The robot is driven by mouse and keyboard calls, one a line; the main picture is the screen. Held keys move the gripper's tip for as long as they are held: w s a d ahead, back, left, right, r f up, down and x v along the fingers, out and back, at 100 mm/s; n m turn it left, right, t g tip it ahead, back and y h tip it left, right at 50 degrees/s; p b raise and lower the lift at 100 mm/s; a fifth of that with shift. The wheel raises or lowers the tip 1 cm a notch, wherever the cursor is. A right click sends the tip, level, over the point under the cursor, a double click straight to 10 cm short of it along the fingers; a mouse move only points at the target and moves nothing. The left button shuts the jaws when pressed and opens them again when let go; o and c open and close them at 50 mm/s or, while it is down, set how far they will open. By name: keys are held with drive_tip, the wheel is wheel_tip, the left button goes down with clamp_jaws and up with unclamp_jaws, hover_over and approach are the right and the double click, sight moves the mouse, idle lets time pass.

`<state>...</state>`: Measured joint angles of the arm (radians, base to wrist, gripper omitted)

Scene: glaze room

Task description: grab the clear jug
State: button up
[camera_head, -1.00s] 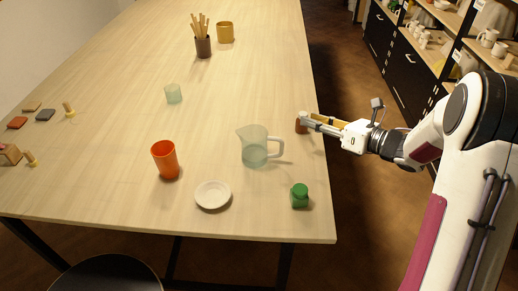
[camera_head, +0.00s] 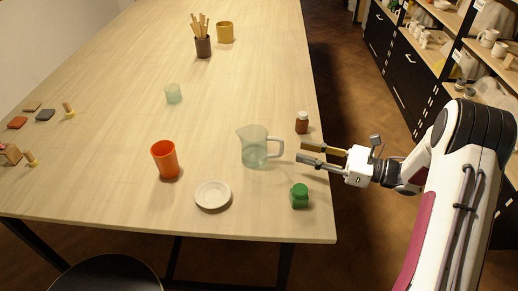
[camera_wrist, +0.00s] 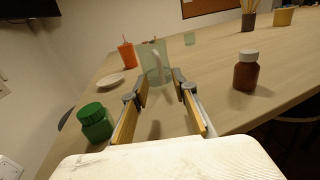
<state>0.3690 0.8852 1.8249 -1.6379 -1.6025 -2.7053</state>
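The clear jug (camera_head: 253,147) is pale, see-through and greenish. It stands upright on the table, its handle on the right, toward my gripper. My gripper (camera_head: 301,153) is open and empty to the right of the jug, apart from the handle. In the wrist view the jug (camera_wrist: 154,62) stands ahead, beyond the gap between my open fingers (camera_wrist: 158,86). Its handle faces the camera.
A green-lidded jar (camera_head: 299,196) stands in front of my gripper, and a brown bottle with a white cap (camera_head: 302,123) behind it. A white saucer (camera_head: 212,195) and an orange cup (camera_head: 165,160) are left of the jug. The table's right edge (camera_head: 327,178) runs below my gripper.

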sight(282, 146)
drive_tip(key=shift+x, duration=1.25)
drive_tip(key=shift+a, duration=0.15)
drive_tip(key=shift+x, duration=2.5)
drive_tip(key=shift+f, duration=0.15)
clamp_jaws()
